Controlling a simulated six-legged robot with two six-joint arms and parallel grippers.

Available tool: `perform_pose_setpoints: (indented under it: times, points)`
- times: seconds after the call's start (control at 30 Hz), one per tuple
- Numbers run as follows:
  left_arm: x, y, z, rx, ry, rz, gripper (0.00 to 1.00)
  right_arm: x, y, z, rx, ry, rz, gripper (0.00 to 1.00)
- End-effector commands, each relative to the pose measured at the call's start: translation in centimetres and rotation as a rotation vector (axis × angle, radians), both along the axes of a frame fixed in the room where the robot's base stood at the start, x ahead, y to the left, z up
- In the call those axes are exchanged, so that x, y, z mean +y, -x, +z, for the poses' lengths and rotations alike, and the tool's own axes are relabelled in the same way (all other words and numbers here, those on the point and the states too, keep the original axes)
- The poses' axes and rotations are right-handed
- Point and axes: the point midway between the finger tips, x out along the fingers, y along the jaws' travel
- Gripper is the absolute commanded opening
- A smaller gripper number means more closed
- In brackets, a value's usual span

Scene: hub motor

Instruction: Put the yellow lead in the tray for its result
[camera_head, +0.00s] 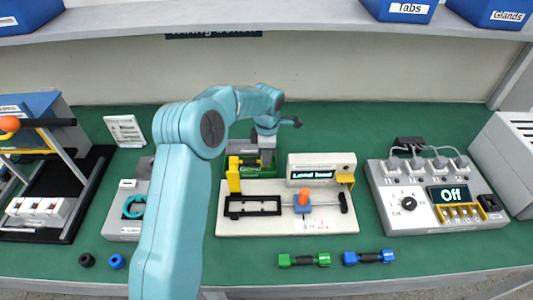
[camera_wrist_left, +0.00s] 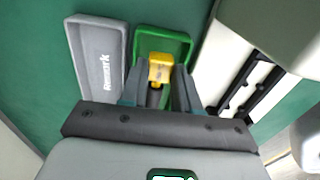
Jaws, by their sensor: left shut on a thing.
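The yellow lead (camera_wrist_left: 160,68) is pinched between the fingers of my left gripper (camera_wrist_left: 159,76) in the left wrist view. Its yellow block end faces away from the palm, and a dark part lies between the fingers. It is over the green tray (camera_wrist_left: 186,40); I cannot tell whether it touches the floor. In the head view, the green tray (camera_head: 268,173) is behind the white test board, mostly covered by my left wrist. My right gripper is not in view.
The white test board (camera_head: 250,222) with a display and black frame stands in front of the trays. A grey box (camera_head: 440,213) reading "Off" is at right. Green (camera_head: 304,259) and blue (camera_head: 370,257) handled pieces lie in front. Green mat at back right is clear.

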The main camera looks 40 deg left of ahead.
Motion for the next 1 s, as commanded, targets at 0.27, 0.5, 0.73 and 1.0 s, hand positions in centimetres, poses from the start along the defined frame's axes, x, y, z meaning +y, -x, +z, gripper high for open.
perform_pose_setpoints:
  times: [0.27, 0.5, 0.73, 1.0]
  points:
    - [0.0, 0.0, -0.7, 0.000, 0.000, 0.000, 0.00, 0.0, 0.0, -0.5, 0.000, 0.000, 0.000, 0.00]
    - [0.0, 0.0, -1.2, 0.000, 0.000, 0.000, 0.00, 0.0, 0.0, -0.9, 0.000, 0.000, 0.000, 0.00]
    - [0.0, 0.0, -1.6, 0.000, 0.000, 0.000, 0.00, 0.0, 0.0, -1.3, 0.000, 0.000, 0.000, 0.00]
    - [0.0, 0.0, -2.1, 0.000, 0.000, 0.000, 0.00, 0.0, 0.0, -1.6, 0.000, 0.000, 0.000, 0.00]
